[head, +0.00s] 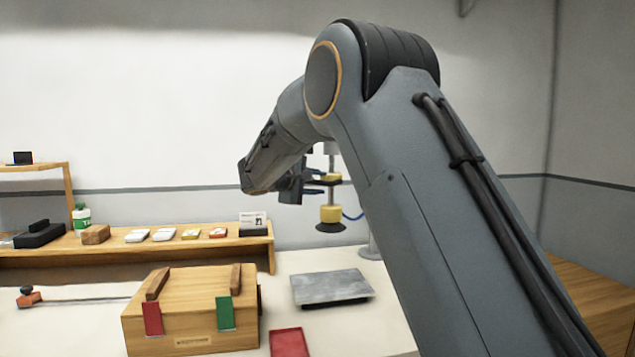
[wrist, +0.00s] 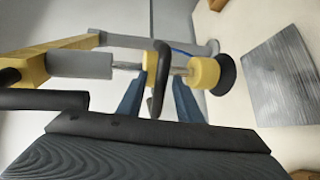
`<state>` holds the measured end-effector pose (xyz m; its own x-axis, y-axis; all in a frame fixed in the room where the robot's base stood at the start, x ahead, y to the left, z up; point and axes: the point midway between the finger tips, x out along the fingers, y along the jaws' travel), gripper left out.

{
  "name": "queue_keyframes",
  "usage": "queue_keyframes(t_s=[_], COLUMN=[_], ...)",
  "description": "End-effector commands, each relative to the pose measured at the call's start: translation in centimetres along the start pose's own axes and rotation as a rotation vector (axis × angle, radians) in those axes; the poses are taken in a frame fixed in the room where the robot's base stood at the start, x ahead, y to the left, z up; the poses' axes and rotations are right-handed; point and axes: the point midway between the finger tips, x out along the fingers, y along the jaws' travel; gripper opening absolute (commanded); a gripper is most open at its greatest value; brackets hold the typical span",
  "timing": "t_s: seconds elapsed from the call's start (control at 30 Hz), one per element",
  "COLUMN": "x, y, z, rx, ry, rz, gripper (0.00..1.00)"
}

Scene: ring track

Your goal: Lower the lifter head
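The lifter head is a yellow block (head: 331,213) with a black suction cup (head: 330,227) under it. It hangs on a metal rod above the table, higher than the grey metal plate (head: 332,288). In the wrist view the lifter lies sideways, with the yellow block (wrist: 203,72), the black cup (wrist: 226,75) and a yellow collar (wrist: 150,60) along the rod. A black curved handle (wrist: 160,85) shows by the collar. My gripper (wrist: 161,80) has two blue fingers apart, one on each side of the handle, with visible gaps. In the head view my gripper (head: 318,183) is beside the collar.
A wooden box (head: 190,312) with red and green tabs stands left of the plate. A red tray (head: 289,343) lies in front. A shelf (head: 130,245) with small items runs behind. A rod with an orange end (head: 29,297) lies at far left. A blue hose (head: 354,216) trails from the lifter.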

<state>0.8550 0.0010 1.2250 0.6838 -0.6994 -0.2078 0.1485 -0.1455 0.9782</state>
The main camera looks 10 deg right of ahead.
Motion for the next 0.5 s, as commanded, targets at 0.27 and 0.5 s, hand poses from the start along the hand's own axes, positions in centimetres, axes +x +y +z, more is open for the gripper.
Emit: queue_keyframes(t_s=[0.27, 0.5], x=[0.03, 0.01], y=[-0.03, -0.03], z=[0.0, 0.0], rx=[0.0, 0.0], ry=[0.0, 0.0], rz=[0.0, 0.0], gripper=[0.22, 0.0])
